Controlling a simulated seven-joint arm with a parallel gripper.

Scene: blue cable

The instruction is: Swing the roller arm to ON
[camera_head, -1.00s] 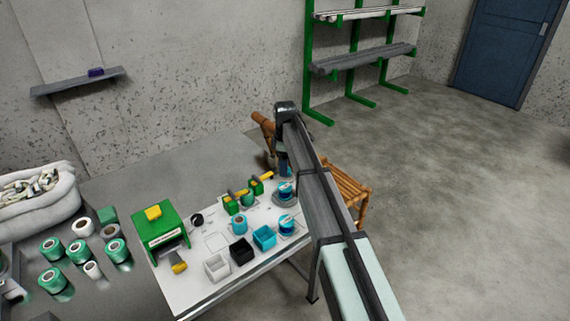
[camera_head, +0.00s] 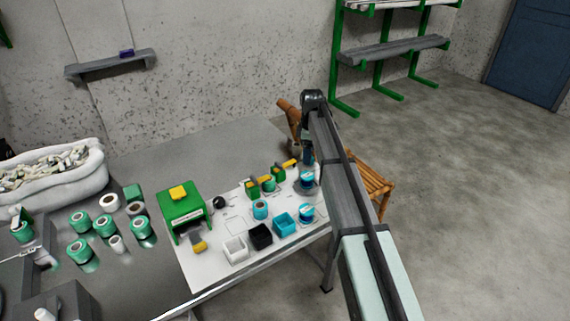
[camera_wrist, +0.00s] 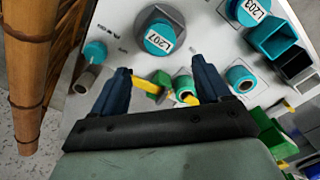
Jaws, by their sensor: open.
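Two green blocks with yellow arms stand on the white board (camera_head: 205,262); one block (camera_head: 253,188) is left of the other (camera_head: 278,174) in the head view. I cannot tell which carries the roller arm or where ON is marked. The wrist view shows a yellow arm on a green block (camera_wrist: 153,86) and another yellow-and-green piece (camera_wrist: 186,88) between my fingers. My gripper (camera_wrist: 162,82) is open, with its dark blue fingers apart and nothing held. In the head view my gripper (camera_head: 308,155) points down at the board's far right, its tips partly hidden.
Blue-topped spools labelled L207 (camera_wrist: 159,38) and L203 (camera_wrist: 251,9) lie beyond my fingers. White (camera_head: 236,249), black (camera_head: 260,236) and blue (camera_head: 285,222) bins line the front. A green box (camera_head: 183,208) stands left. A wooden stool (camera_head: 368,182) is right of the table.

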